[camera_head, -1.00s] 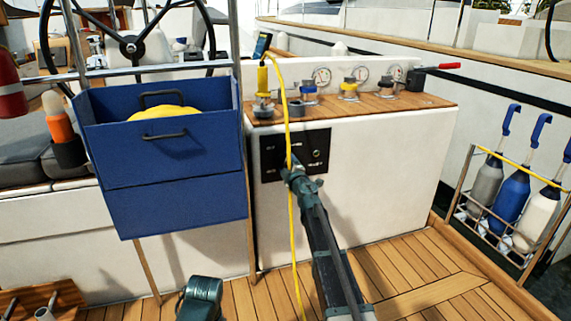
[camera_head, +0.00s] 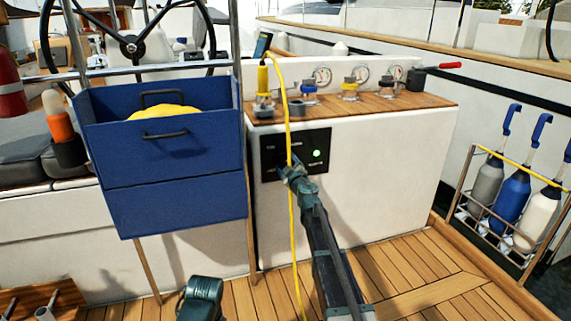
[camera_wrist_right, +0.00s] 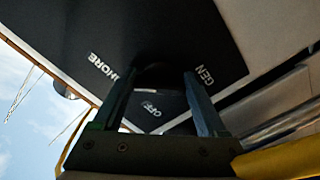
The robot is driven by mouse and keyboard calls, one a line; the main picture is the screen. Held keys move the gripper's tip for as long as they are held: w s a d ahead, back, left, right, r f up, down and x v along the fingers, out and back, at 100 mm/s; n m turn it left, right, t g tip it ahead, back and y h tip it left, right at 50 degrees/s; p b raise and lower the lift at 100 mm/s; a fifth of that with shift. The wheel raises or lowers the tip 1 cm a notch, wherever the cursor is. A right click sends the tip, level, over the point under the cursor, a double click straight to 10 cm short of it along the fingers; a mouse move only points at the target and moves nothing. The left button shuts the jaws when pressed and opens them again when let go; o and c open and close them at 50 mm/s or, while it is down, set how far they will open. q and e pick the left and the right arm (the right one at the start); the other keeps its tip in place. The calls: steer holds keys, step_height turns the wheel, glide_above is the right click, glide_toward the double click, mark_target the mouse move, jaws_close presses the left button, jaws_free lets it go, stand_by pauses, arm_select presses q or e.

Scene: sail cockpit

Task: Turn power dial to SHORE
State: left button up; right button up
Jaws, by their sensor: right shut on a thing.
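The black power panel (camera_head: 310,140) is on the white cockpit console, with small white labels and a bright green light (camera_head: 317,153). My right gripper (camera_head: 284,168) is at the panel's lower left part, shut on the power dial. The dial is hidden behind the gripper in the head view. In the wrist view the dark dial (camera_wrist_right: 157,74) shows between the fingertips, and its pointer cannot be made out. The SHORE label (camera_wrist_right: 103,71) is left of it, GEN (camera_wrist_right: 205,75) right, and OFF (camera_wrist_right: 151,108) between the fingers.
A yellow cable (camera_head: 291,215) hangs down in front of the panel, close to my right gripper. A blue box (camera_head: 170,205) stands left of the console. A bottle rack (camera_head: 460,185) stands at the right.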

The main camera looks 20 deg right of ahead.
steer(key=o, duration=1.3)
steer(key=shift+s, duration=0.15)
steer(key=s, duration=1.3)
steer(key=shift+s+d, duration=0.25)
steer(key=shift+s, duration=0.05)
steer(key=shift+w, duration=0.15)
steer(key=w, duration=1.3)
steer(key=shift+w+a, duration=0.25)
steer(key=shift+w, duration=0.05)
